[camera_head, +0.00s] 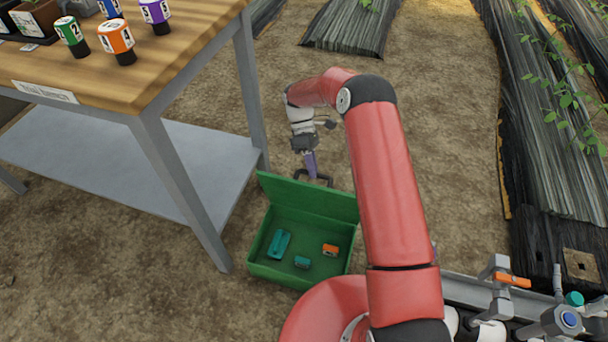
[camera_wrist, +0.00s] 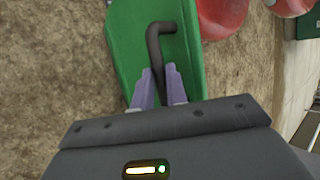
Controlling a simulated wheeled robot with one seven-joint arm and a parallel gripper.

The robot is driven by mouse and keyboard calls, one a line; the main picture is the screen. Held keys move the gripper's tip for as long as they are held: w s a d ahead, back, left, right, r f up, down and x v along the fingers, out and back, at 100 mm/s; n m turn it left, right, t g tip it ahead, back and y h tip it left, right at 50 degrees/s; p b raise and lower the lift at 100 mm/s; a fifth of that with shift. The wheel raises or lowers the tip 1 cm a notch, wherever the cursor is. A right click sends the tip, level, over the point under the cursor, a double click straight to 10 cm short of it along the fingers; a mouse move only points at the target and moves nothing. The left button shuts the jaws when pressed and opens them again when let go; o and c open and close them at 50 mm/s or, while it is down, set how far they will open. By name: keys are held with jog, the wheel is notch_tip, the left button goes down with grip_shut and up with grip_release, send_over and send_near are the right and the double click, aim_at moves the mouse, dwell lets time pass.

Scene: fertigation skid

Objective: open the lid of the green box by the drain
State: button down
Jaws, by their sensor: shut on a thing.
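The green box (camera_head: 257,262) stands on the ground beside the workbench in the head view. Its lid (camera_head: 300,196) is raised and tilted up at the far side, so the inside shows. My gripper (camera_head: 312,172) is behind the lid's upper edge. In the wrist view my gripper (camera_wrist: 160,88) is shut on the dark bent handle (camera_wrist: 154,45) of the green lid (camera_wrist: 125,35). Inside the box lie a teal block (camera_head: 279,243), a smaller teal piece (camera_head: 302,262) and an orange piece (camera_head: 330,249).
Pipework with an orange-handled valve (camera_head: 513,281) is at lower right. Covered plant beds (camera_head: 545,130) run along the right. Bare soil lies behind the box.

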jog(key=shift+w+d+f+b, duration=0.1)
jog(key=shift+w+d+f, duration=0.15)
jog(key=shift+w, duration=0.2)
jog(key=shift+w+d+f+b, duration=0.15)
jog(key=shift+w+d+f, duration=0.1)
jog(key=shift+w, duration=0.25)
jog(key=shift+w+d+f+b, duration=0.15)
jog(key=shift+w+f, duration=0.1)
jog(key=shift+w, duration=0.2)
jog(key=c, duration=1.5)
grip_release()
jog(key=shift+o, duration=0.5)
jog(key=shift+w+r, duration=0.1)
jog(key=shift+r, duration=0.1)
jog(key=v, duration=0.7)
jog(key=shift+w+r, duration=0.25)
